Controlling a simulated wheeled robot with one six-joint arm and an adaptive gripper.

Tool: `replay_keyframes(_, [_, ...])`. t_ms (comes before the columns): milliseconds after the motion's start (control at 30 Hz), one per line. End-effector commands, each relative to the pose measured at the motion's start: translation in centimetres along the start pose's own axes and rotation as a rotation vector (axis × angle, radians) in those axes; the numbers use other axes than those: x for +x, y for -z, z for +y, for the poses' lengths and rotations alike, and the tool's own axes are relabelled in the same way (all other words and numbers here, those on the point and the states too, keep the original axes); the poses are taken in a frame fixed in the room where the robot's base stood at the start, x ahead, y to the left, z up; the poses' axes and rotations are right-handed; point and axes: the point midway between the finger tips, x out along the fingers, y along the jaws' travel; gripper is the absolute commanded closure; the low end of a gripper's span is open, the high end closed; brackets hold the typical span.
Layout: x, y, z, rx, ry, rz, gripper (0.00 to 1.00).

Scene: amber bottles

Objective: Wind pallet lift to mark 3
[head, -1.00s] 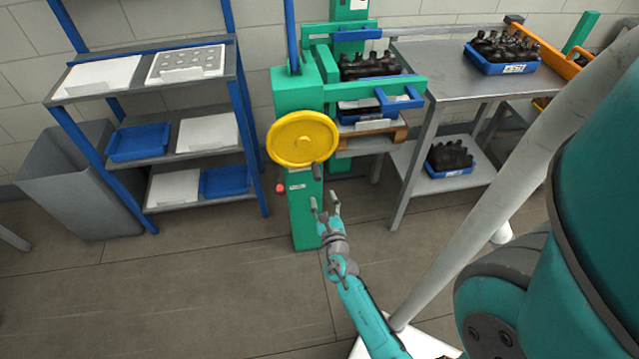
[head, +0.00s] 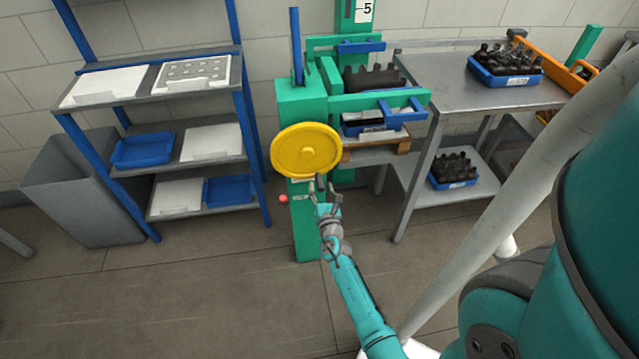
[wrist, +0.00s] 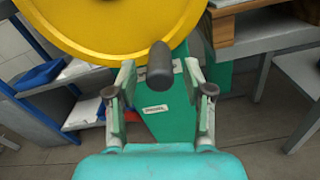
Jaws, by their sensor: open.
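The pallet lift is a green column (head: 305,235) with a yellow handwheel (head: 306,150) on its front. A dark crank knob (wrist: 160,66) sticks out from the wheel's lower rim toward me. My gripper (head: 328,186) is just below the wheel; in the wrist view its open fingers (wrist: 158,82) stand on either side of the knob, with a gap to each side. The lift carries a wooden pallet (head: 392,145) with trays of dark bottles (head: 375,79) on it. A scale plate with the number 5 (head: 365,10) shows on the mast at the top.
A blue shelf rack (head: 165,90) with trays and a grey bin (head: 80,190) stand at the left. A steel table (head: 440,85) with a blue crate of bottles (head: 506,68) stands at the right. A red knob (head: 283,198) sits beside the column. The floor in front is clear.

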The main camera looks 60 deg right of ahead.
Motion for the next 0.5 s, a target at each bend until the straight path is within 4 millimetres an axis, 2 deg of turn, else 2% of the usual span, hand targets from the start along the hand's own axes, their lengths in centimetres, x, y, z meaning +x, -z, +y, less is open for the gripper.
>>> replay_keyframes(100, [1.6, -0.1, 0.0, 0.000, 0.000, -0.001, 0.48])
replay_keyframes(200, [2.4, 0.0, 0.0, 0.000, 0.000, -0.001, 0.48])
replay_keyframes(500, [3.0, 0.0, 0.0, -0.001, 0.000, 0.000, 0.48])
